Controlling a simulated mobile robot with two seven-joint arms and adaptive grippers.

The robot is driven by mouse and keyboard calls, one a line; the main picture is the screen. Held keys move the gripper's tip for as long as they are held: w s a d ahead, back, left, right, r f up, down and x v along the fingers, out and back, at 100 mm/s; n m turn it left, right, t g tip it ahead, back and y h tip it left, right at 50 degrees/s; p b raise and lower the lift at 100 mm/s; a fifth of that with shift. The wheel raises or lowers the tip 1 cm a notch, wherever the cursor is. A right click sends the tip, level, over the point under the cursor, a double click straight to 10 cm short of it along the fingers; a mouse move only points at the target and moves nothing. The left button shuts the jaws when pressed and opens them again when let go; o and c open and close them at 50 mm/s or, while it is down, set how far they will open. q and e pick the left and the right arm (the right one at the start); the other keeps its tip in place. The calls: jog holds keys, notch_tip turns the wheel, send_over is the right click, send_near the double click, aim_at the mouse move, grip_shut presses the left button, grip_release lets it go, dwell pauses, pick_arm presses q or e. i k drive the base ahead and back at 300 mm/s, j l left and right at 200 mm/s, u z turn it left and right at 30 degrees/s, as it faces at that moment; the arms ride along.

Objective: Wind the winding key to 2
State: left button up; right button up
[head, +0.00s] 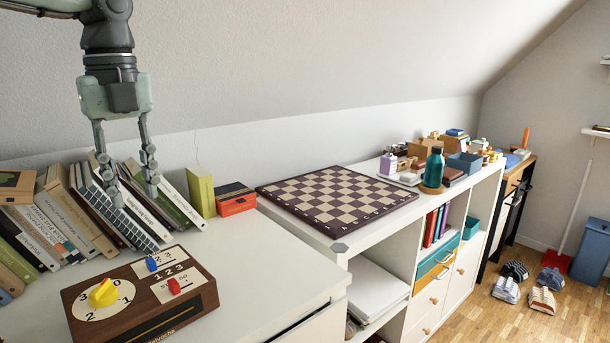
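The winding key (103,293) is a yellow knob on a round white dial with numbers around it. The dial is on the top left of a dark wooden box (193,327) at the front left of the white cabinet top. I cannot tell clearly which number the key points at. My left gripper (132,195) points down, above and behind the box, in front of the books. Its fingers are apart and empty, clear of the key. My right gripper is out of view.
A row of leaning books (75,215) stands behind the box, close to my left gripper. A green book (201,192) and an orange-black box (236,199) are to the right. A chessboard (335,197) lies further right. The white top (262,260) right of the wooden box is clear.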

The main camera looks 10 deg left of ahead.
aim_at(105, 294)
jog(key=k+l, duration=1.25)
